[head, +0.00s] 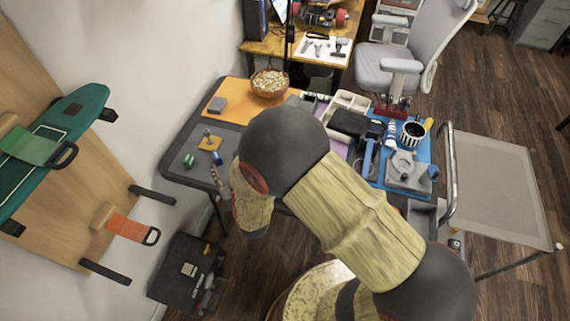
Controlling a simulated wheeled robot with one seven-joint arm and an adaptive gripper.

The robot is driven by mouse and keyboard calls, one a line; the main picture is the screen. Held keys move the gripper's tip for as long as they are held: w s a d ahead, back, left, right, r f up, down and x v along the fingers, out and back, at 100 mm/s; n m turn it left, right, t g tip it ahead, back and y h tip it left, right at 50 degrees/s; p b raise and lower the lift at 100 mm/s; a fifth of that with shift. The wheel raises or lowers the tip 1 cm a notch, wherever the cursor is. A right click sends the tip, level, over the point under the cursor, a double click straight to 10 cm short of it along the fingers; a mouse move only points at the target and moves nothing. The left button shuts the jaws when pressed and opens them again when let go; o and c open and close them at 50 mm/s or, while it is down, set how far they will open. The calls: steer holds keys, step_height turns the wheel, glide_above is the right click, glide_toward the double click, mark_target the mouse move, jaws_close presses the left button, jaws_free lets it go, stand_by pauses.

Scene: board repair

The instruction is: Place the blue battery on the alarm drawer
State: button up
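Two small blue items could be the blue battery, and I cannot tell which. One (217,158) lies on the dark left part of the table, near a green cylinder (189,160). The other, a blue cylinder (433,172), stands at the right edge of a grey tray-like piece (402,181) with a round light part on it. This piece may be the alarm drawer, but no label is readable. My arm crosses the middle of the view and hides part of the table. My gripper cannot be made out.
A bowl (270,82), an orange mat (228,98), a black case (352,122) and a dark cup (412,132) are on the table. An office chair (400,65) stands behind it, a grey cart (495,185) at right. A black toolbox (188,270) is on the floor.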

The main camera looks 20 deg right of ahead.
steer(key=s+d+r+g, duration=0.2)
steer(key=d+r, duration=0.1)
steer(key=r, duration=0.7)
steer(key=s+d+r+g, duration=0.1)
steer(key=d+r+g, duration=0.15)
steer(key=r, duration=0.65)
steer(key=s+d+r+g, duration=0.1)
steer(key=s+d+r, duration=0.6)
steer(key=s, duration=0.4)
steer(key=shift+s+d+r+m, duration=0.2)
steer(key=shift+s+r+m, duration=0.05)
steer(key=shift+s+m, duration=0.15)
steer(key=shift+o, duration=0.4)
steer(key=s+d+r+g, duration=0.1)
steer(key=s+d, duration=0.1)
steer(key=s, duration=0.4)
steer(key=s+d+r+g+h, duration=0.1)
steer(key=s+d, duration=0.1)
steer(key=s, duration=0.4)
steer(key=shift+d+r+m, duration=0.3)
steer(key=shift+s+d+g+h, duration=0.15)
steer(key=shift+s+g+h, duration=0.15)
steer(key=shift+s, duration=0.15)
steer(key=shift+w+r+p, duration=0.1)
steer(key=shift+r+p, duration=0.05)
steer(key=shift+p, duration=0.25)
